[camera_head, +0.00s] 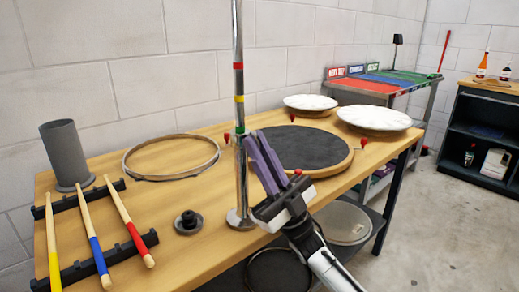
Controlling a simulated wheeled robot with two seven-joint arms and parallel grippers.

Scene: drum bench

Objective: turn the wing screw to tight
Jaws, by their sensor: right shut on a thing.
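A shiny upright stand pole (239,60) with red, yellow and green bands rises from a round base on the bench. My right gripper (256,141) reaches in from the lower right, its purple-grey fingers closed right beside the pole, just below the green band. It is shut on the wing screw at the pole. The screw is hidden by the fingers, so its angle cannot be seen. My left gripper is not in view.
A dark round pad (297,146) with red pegs lies behind my gripper. A wooden hoop (171,176), a grey cylinder (68,155), several drumsticks on black racks and a small black knob (188,222) are on the left. White drumheads (373,118) stand at the back.

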